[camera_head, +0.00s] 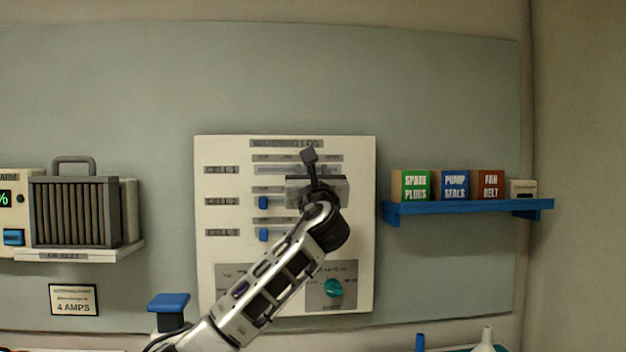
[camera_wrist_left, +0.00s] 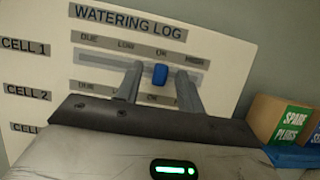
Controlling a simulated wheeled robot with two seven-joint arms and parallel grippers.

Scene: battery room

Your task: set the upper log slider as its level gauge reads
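The watering log panel (camera_head: 230,268) is on the wall, with rows for Cell 1, Cell 2 and Cell 3. In the left wrist view, the upper slider's blue knob (camera_wrist_left: 160,74) sits in the Cell 1 slot, just under the OK label. My left gripper (camera_wrist_left: 159,70) has its two fingers spread, one each side of this knob, with a gap showing on both sides. In the head view my left gripper (camera_head: 309,160) covers the upper knob. The level gauge is not clearly seen. My right gripper is not in view.
The Cell 2 knob (camera_head: 263,202) and Cell 3 knob (camera_head: 263,234) are at the left of their slots. A green dial (camera_head: 333,288) is low on the panel. A blue shelf (camera_head: 470,208) with boxes is to the right.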

